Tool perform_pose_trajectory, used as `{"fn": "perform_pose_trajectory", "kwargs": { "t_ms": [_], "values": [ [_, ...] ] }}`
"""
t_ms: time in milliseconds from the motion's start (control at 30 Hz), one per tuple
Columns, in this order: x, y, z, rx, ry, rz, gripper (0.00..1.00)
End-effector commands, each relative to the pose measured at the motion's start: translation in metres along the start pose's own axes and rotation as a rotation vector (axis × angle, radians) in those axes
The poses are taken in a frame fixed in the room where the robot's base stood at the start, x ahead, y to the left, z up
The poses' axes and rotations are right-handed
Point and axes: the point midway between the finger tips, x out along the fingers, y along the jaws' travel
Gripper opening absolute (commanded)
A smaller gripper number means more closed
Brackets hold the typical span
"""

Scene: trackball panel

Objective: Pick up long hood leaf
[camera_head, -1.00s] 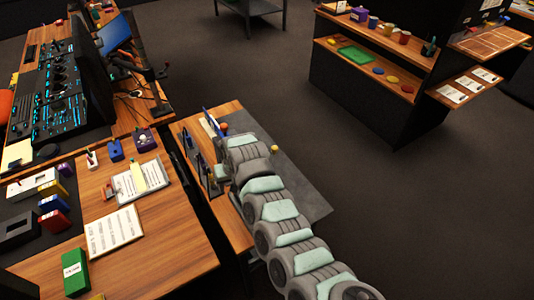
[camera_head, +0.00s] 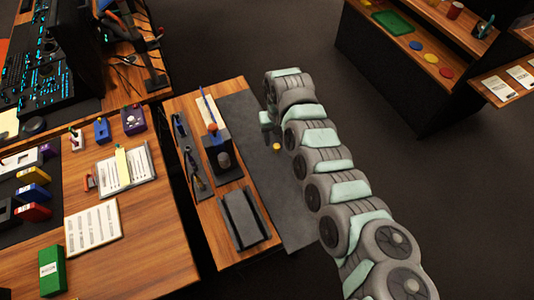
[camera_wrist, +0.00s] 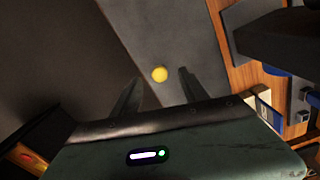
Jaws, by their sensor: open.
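I cannot tell for sure which piece is the long hood leaf. My gripper (camera_wrist: 161,78) is open and empty in the wrist view. A yellow ball or knob (camera_wrist: 159,74) shows between its fingers, on or over the grey mat. It also shows in the head view (camera_head: 276,147). There my arm stands over the mat's right side and its fingers are hard to make out.
A dark block with an orange-red top (camera_head: 215,150) and dark tools (camera_head: 192,168) sit on the bench (camera_head: 222,258). The grey mat (camera_head: 262,190) is mostly clear. A desk with a clipboard (camera_head: 127,168) stands left. A shelf (camera_head: 410,60) stands at upper right.

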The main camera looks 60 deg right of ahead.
Motion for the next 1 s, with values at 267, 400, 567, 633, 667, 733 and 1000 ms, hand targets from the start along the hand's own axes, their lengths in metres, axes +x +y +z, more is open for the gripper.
{"fn": "perform_pose_trajectory", "kwargs": {
  "t_ms": [267,400,567,633,667,733,1000],
  "values": [
    [0.032,0.0,-0.003,-0.002,-0.001,0.003,0.52],
    [0.053,0.001,-0.007,-0.001,-0.003,0.002,0.52],
    [0.07,0.003,-0.008,0.002,-0.003,0.001,0.52],
    [0.072,0.002,-0.008,0.001,-0.002,0.0,0.52],
    [0.073,0.002,-0.008,0.001,-0.001,0.0,0.52],
    [0.072,0.002,-0.009,0.001,0.0,0.0,0.52],
    [0.072,0.002,-0.009,0.001,0.0,0.0,0.4]
  ]
}}
